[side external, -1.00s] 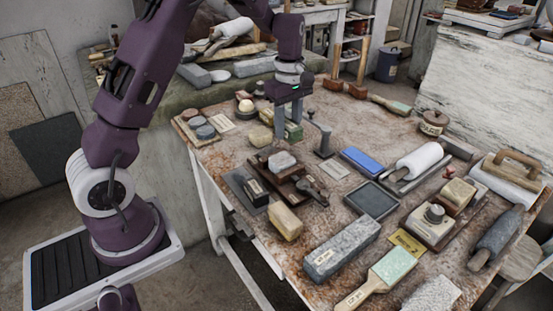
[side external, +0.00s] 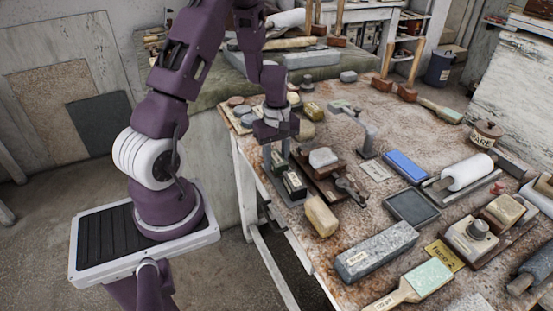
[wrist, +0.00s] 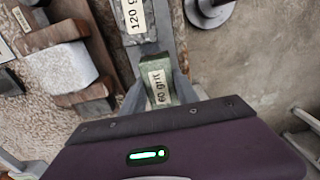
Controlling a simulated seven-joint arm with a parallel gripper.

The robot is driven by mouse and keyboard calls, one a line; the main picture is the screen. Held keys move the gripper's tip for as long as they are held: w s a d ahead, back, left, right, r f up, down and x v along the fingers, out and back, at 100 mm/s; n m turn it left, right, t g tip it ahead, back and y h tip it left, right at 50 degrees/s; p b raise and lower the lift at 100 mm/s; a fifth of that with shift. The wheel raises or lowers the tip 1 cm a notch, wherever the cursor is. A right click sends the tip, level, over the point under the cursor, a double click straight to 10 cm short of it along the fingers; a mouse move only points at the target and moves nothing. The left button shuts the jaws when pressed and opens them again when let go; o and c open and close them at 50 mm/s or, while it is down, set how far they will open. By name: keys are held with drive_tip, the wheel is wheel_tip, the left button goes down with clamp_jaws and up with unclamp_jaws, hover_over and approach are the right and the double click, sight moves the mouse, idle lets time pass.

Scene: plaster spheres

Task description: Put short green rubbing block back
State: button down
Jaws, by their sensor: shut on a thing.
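The short green rubbing block (wrist: 158,80), labelled 60 grit, is between the fingers of my gripper (wrist: 155,92) in the wrist view. My gripper (side external: 277,160) is shut on it at the table's left edge in the side view. The two stand in line over a dark grey tray (side external: 294,203). My fingers hide part of the held block, and I cannot tell whether its underside touches the tray.
A wooden stand (side external: 318,178) with a pale stone (side external: 323,157) is close on the right of my gripper. A metal post (side external: 370,140) stands farther right. The table edge drops away at the left.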

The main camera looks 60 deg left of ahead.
sight(277, 158)
drive_tip(key=shift+f, duration=0.2)
drive_tip(key=c, duration=0.9)
unclamp_jaws()
drive_tip(key=shift+r, duration=0.1)
drive_tip(key=d+r+m+t, duration=0.1)
drive_tip(key=d+r+m, duration=0.15)
drive_tip(key=r, duration=0.65)
drive_tip(key=d+r+m, duration=0.1)
drive_tip(key=d+r, duration=0.2)
drive_tip(key=r, duration=0.6)
drive_tip(key=s+d+r+m+t, duration=0.1)
drive_tip(key=s+d+r+m, duration=0.2)
drive_tip(key=s+d+m, duration=0.1)
drive_tip(key=s+d+r+m+t, duration=0.2)
drive_tip(key=s+d+r+m, duration=0.1)
drive_tip(key=s+d+m, duration=0.2)
drive_tip(key=s+d+r+m+t, duration=0.1)
drive_tip(key=s+d+r+m, duration=0.1)
drive_tip(key=s+d+m, duration=0.3)
drive_tip(key=shift+s+d+r+m+t, duration=0.25)
drive_tip(key=shift+r+t, duration=0.05)
drive_tip(key=shift+r, duration=0.1)
